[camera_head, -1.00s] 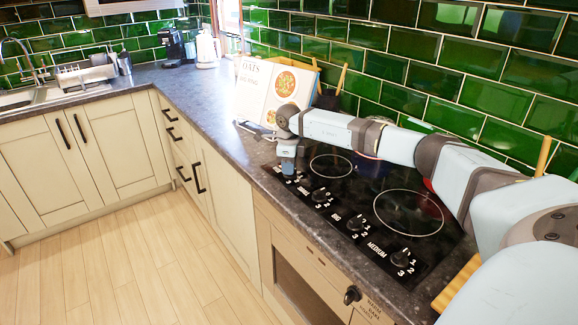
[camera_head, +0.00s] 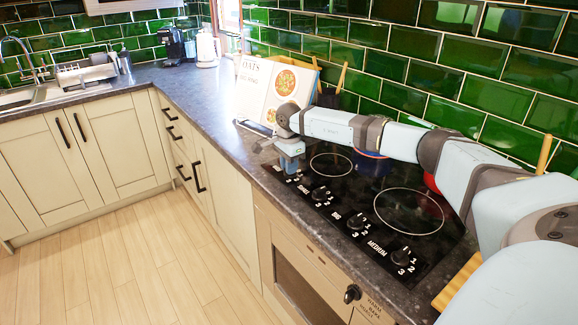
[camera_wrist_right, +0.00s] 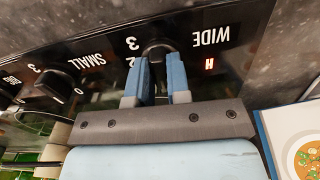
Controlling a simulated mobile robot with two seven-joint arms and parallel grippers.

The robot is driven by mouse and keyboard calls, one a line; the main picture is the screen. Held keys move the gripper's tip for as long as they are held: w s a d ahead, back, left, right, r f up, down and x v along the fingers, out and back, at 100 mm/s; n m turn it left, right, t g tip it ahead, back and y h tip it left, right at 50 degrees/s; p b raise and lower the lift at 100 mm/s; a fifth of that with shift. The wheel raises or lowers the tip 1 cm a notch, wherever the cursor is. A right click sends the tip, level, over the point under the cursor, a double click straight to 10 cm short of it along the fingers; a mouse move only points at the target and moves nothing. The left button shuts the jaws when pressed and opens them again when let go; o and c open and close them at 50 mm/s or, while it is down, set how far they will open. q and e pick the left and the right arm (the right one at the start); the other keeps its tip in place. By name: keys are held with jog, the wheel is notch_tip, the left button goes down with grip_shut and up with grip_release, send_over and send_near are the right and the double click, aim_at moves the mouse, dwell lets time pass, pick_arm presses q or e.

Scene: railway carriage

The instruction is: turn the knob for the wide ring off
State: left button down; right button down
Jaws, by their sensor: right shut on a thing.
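The black knob for the wide ring (camera_wrist_right: 158,45) is at the front of the hob, beside the label WIDE in the right wrist view. My right gripper (camera_wrist_right: 161,68) is shut on this knob, one blue-grey finger on each side. The digits 3 and 2 show left of the knob, and a red lit H mark (camera_wrist_right: 209,64) glows to its right. In the head view my right gripper (camera_head: 290,172) points down at the far left end of the knob row and hides most of the knob. My left gripper is not in view.
The small knob (camera_wrist_right: 58,82) is beside the held one. The black glass hob (camera_head: 345,205) has more knobs along its front edge. A recipe book (camera_head: 268,95) stands close behind my right gripper. A blue pot (camera_head: 371,163) is partly hidden by my arm.

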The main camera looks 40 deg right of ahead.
jog(key=shift+n, duration=0.3)
dwell(0.4)
jog(key=c, duration=1.1)
grip_release()
jog(key=shift+r, duration=0.3)
notch_tip(320, 180, up, 13)
jog(key=shift+r, duration=0.15)
